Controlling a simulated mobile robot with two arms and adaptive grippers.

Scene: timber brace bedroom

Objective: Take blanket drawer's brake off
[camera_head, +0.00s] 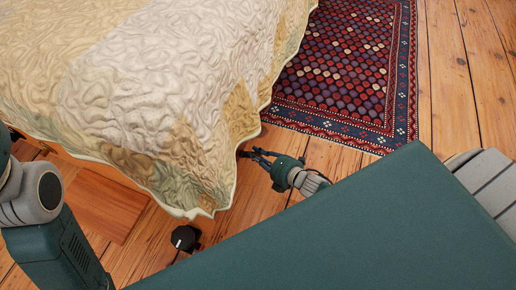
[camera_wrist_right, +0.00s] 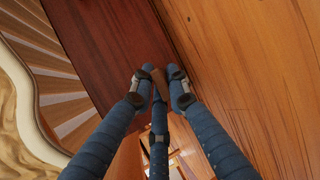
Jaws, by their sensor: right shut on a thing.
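The blanket drawer appears to be the reddish-brown panel (camera_head: 105,205) low beside the bed in the head view. A dark red-brown wooden panel (camera_wrist_right: 105,45) fills the upper middle of the right wrist view and seems to be part of it. My right gripper (camera_head: 248,154) is at the quilt's lower edge, its fingertips partly hidden there. In the wrist view my right gripper (camera_wrist_right: 160,88) is shut on a small brown piece (camera_wrist_right: 158,76) in front of the dark panel, possibly the brake.
A bed with a cream quilt (camera_head: 150,80) fills the upper left, its quilt hanging over the side. A patterned rug (camera_head: 340,70) lies at the upper right. Pale slats (camera_wrist_right: 50,70) show beside the panel.

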